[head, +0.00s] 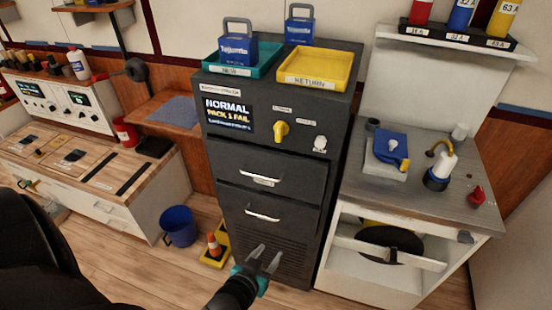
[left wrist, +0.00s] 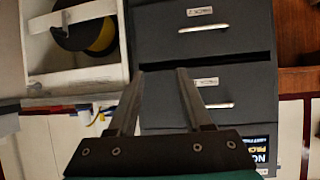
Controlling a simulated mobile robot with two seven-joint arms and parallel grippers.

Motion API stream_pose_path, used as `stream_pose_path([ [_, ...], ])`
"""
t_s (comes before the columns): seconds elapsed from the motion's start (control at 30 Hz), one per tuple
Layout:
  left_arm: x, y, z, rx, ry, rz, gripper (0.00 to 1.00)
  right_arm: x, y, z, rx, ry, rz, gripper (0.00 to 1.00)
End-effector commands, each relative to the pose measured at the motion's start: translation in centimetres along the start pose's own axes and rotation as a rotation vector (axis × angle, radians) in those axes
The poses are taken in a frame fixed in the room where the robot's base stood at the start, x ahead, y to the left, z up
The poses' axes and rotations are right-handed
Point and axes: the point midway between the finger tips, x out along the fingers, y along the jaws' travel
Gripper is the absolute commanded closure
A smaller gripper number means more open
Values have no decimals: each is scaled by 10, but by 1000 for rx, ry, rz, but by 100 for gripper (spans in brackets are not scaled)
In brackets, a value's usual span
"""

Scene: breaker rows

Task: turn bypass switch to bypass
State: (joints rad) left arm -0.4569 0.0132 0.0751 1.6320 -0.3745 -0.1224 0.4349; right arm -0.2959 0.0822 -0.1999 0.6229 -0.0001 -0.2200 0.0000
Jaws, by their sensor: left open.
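A dark grey cabinet (head: 285,85) stands in the middle of the head view. On its upper front is a yellow rotary switch (head: 281,130) with small labels above it, too small to read. A display (head: 228,115) to its left reads "NORMAL" and "PACK 1 FAIL". My left gripper (head: 264,260) is open and empty, in front of the lower cabinet, well below the switch. The left wrist view shows its spread fingers (left wrist: 158,72) before the drawers, picture upside down, with the display (left wrist: 262,148) at the lower right; the switch is not visible there. My right gripper is not in view.
Two drawer handles (head: 266,182) stick out below the switch. A white knob (head: 320,143) sits right of it.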

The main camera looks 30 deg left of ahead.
Motion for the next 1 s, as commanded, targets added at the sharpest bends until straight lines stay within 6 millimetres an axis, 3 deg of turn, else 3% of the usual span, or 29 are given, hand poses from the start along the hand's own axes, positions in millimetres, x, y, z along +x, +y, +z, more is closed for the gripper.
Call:
stream_pose_path([
  [0.03, -5, -8, -32, -12, 74, -16, 50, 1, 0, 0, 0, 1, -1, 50],
  [0.2, -32, -31, -126, -34, 292, -62, 50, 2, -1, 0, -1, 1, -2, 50],
  [0.3, -52, -40, -167, -39, 391, -81, 50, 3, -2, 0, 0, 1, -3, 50],
  [0.4, -67, -46, -194, -40, 460, -92, 50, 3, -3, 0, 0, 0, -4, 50],
  [0.53, -77, -50, -210, -37, 500, -100, 50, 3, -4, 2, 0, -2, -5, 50],
  [0.67, -73, -51, -216, -38, 508, -99, 50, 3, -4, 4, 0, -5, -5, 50],
  [1.0, -31, -56, -240, -34, 508, -100, 50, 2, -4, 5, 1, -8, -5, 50],
])
